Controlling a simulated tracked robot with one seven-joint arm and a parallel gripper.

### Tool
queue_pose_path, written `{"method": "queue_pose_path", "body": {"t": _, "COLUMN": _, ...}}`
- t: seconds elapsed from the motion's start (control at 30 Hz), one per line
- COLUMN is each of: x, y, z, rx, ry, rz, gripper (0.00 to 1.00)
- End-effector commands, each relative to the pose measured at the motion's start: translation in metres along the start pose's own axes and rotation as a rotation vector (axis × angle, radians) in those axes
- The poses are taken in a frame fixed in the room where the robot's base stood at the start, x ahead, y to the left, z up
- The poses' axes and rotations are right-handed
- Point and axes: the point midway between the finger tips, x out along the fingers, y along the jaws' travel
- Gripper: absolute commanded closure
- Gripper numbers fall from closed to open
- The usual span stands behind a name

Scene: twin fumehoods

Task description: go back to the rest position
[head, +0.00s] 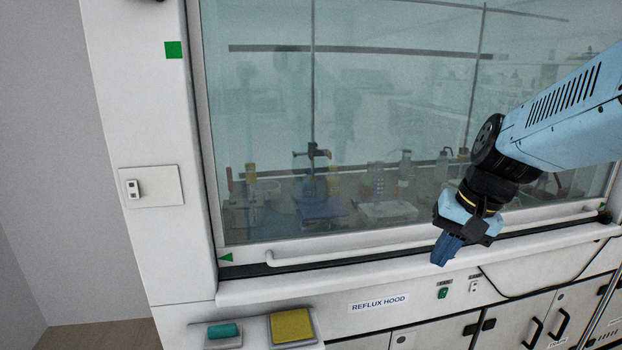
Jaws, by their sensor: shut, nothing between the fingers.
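My gripper (446,250) is at the end of my blue arm, which reaches in from the right. It points downward in front of the reflux hood's lower edge, with its dark blue fingers shut and nothing between them. It looks apart from the hood, though the exact gap cannot be told from this view.
The hood's glass sash (390,120) is down, with a white handle bar (340,247) along its bottom. Glassware and bottles stand behind it. A shelf at lower left holds a yellow pad (291,325) and a teal item (223,331). Cabinets (520,318) are below.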

Motion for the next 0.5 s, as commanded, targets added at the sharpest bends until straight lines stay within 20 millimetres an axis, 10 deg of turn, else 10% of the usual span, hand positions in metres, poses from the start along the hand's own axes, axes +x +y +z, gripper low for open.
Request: {"method": "queue_pose_path", "body": {"t": 0.5, "x": -0.06, "y": 0.002, "z": 0.039, "rx": -0.372, "ry": 0.308, "rz": 0.171, "gripper": 1.0}}
